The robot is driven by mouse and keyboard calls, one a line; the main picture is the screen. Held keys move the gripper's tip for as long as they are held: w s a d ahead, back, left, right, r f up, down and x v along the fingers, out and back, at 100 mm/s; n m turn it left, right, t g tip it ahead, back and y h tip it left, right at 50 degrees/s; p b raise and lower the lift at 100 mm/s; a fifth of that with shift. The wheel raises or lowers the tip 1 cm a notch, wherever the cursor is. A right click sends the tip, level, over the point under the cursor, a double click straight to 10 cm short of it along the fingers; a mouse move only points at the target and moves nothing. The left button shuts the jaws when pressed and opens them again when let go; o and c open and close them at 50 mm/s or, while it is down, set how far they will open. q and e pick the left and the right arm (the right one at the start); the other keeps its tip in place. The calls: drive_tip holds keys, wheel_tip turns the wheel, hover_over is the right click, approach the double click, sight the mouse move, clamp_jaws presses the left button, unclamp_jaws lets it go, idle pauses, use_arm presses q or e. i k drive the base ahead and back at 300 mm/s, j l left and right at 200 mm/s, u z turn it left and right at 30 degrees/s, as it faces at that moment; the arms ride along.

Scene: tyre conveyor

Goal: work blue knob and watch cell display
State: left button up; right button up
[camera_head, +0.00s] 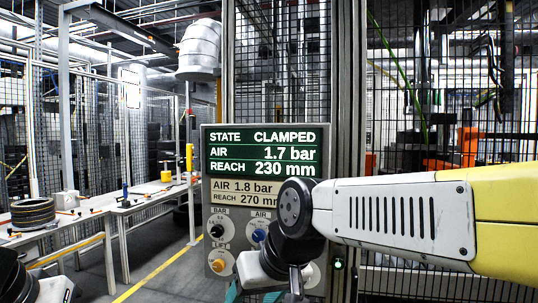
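The cell display (264,150) on the grey panel reads STATE CLAMPED, AIR 1.7 bar, REACH 230 mm. A beige plate (246,193) below it reads AIR 1.8 bar, REACH 270 mm, its right end covered by my arm. The blue knob (259,235) sits on a white dial under the AIR label, partly beside my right wrist. My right gripper (296,283) is in front of the panel's lower right, below and right of the blue knob; its fingers are too unclear to read. My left arm shows only at the lower left edge, its gripper out of view.
My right arm hides the panel's lower right. A bench with a tyre (33,212) stands left. Mesh fencing is behind.

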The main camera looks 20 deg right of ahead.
sight(258, 234)
drive_tip(key=l, duration=1.4)
